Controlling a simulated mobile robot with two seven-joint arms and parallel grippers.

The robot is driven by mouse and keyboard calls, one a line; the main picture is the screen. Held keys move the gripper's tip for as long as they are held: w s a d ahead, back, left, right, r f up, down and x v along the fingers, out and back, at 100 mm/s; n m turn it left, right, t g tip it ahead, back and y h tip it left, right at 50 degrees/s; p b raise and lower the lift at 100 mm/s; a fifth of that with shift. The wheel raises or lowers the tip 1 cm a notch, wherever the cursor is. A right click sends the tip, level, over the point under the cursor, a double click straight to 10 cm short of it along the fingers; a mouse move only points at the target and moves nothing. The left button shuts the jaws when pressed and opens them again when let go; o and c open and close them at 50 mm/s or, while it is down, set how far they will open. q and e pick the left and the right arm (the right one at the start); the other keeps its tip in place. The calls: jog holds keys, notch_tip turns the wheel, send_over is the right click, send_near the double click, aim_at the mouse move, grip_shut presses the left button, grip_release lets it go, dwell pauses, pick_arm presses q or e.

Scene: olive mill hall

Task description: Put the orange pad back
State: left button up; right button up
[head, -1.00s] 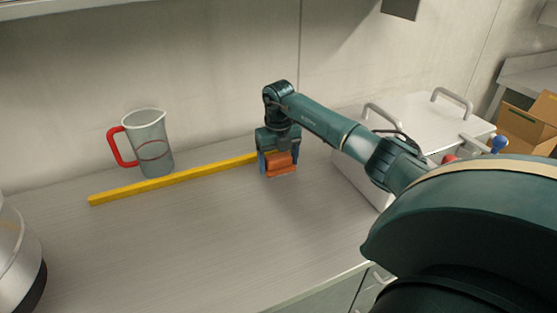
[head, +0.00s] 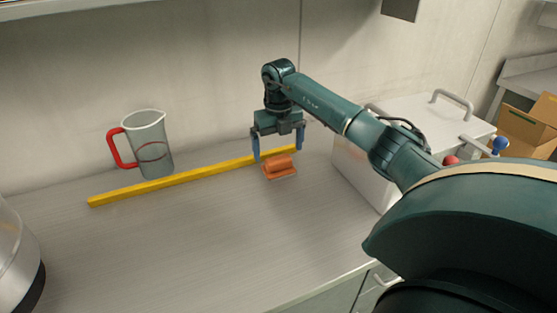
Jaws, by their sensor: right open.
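The orange pad (head: 279,168) lies on the grey counter, just in front of the right end of a long yellow bar (head: 180,180). My right gripper (head: 278,156) is open above and slightly behind the pad, its blue fingers spread wide to either side. The fingers appear clear of the pad, and nothing is held. My left gripper is not in view.
A clear jug (head: 152,148) with a red handle stands behind the bar's left part. A metal box (head: 425,116) with handles is to the right. A metal vessel (head: 15,255) is at the left edge. The front middle of the counter (head: 190,245) is clear.

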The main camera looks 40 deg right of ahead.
aim_at(278, 159)
notch_tip(278, 159, up, 7)
jog(key=shift+f, duration=0.1)
dwell(0.7)
